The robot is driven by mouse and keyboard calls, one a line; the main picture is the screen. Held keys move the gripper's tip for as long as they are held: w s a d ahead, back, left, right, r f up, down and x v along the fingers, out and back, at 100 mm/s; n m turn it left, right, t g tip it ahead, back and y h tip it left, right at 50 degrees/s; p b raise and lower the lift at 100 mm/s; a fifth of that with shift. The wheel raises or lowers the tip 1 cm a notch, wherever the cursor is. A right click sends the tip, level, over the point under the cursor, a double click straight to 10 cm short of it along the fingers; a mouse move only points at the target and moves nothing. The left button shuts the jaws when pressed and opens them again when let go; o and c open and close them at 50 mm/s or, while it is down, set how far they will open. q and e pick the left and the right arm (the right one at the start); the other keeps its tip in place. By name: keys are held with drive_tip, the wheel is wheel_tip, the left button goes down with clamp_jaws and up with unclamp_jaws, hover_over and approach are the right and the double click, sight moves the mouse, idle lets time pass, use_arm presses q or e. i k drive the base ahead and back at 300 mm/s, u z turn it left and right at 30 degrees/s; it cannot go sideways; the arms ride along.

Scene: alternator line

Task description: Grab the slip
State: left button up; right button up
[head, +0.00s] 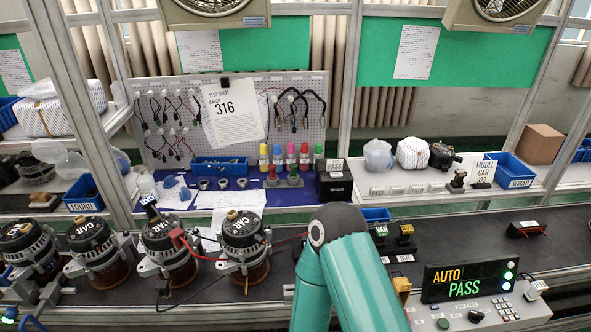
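Several white papers show in the head view, and I cannot tell which one is the slip. A large sheet marked 316 (233,110) hangs clipped on the pegboard. Blank-looking paper (232,198) lies on the blue mat on the shelf. Another bit of white paper (209,240) shows between two alternators on the bench, partly hidden by them. A teal bent arm of mine rises at the bottom centre and covers part of the bench. Neither of my grippers can be seen.
Several alternators (244,245) marked CAR stand along the left of the bench. A red clip (177,237) with leads is by one. A panel reading AUTO PASS (468,281) stands at right. A PASS box (334,180) and SCRAP bin (512,172) stand on the shelf.

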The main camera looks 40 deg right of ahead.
sight(332, 164)
drive_tip(key=u, duration=0.65)
drive_tip(key=k, duration=1.35)
drive_tip(key=z, duration=0.8)
drive_tip(key=i, duration=0.8)
drive_tip(key=z, duration=0.05)
